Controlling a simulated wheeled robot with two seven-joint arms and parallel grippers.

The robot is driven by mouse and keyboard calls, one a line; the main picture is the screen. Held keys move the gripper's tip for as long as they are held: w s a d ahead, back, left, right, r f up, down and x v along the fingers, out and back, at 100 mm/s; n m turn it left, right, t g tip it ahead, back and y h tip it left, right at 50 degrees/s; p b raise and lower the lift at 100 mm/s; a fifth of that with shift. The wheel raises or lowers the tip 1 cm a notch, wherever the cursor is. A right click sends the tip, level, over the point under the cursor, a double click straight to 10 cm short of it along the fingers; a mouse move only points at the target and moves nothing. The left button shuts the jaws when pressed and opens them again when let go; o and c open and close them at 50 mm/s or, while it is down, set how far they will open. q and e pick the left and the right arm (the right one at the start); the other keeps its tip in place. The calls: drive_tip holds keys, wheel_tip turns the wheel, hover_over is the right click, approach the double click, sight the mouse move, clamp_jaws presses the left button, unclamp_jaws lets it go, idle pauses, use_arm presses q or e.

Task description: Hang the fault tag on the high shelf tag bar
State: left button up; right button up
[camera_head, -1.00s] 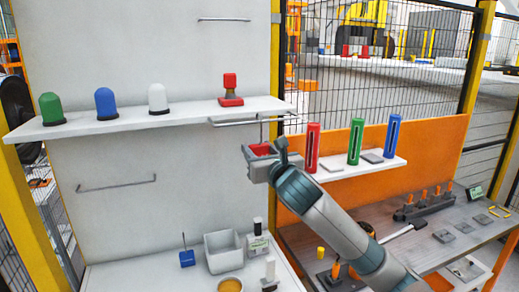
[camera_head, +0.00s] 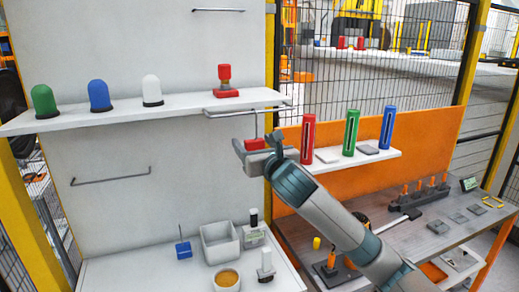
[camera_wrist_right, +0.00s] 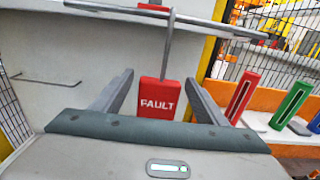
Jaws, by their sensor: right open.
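The fault tag (camera_wrist_right: 158,98) is a red block lettered FAULT with a grey stem going up to the tag bar (camera_wrist_right: 200,23). In the head view the red tag (camera_head: 256,144) is below the tag bar (camera_head: 225,113) under the high shelf (camera_head: 190,106). The stem meets or crosses the bar; I cannot tell if its hook sits over it. My right gripper (camera_head: 257,148) is just under the bar. In the wrist view the right gripper (camera_wrist_right: 160,82) is open, its fingers on both sides of the tag with gaps. My left gripper is not in view.
On the high shelf stand green (camera_head: 44,100), blue (camera_head: 100,95) and white (camera_head: 152,90) domes and a red-based item (camera_head: 225,80). Another bar (camera_head: 110,181) is lower left. The lower shelf holds a grey bin (camera_head: 220,243) and a blue hooked block (camera_head: 184,250). A mesh fence is right.

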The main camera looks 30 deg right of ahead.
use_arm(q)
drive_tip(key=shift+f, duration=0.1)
use_arm(e)
drive_tip(key=shift+s, duration=0.1)
use_arm(q)
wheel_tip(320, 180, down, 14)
drive_tip(key=b, duration=1.4)
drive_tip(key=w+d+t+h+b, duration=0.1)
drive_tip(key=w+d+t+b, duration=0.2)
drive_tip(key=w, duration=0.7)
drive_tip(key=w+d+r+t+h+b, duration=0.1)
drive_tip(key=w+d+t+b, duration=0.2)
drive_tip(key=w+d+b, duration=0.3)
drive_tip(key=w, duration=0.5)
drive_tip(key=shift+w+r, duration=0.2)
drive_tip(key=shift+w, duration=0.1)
use_arm(e)
drive_tip(key=v, duration=1.7)
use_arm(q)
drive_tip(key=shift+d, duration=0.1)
use_arm(e)
drive_tip(key=shift+a, duration=0.1)
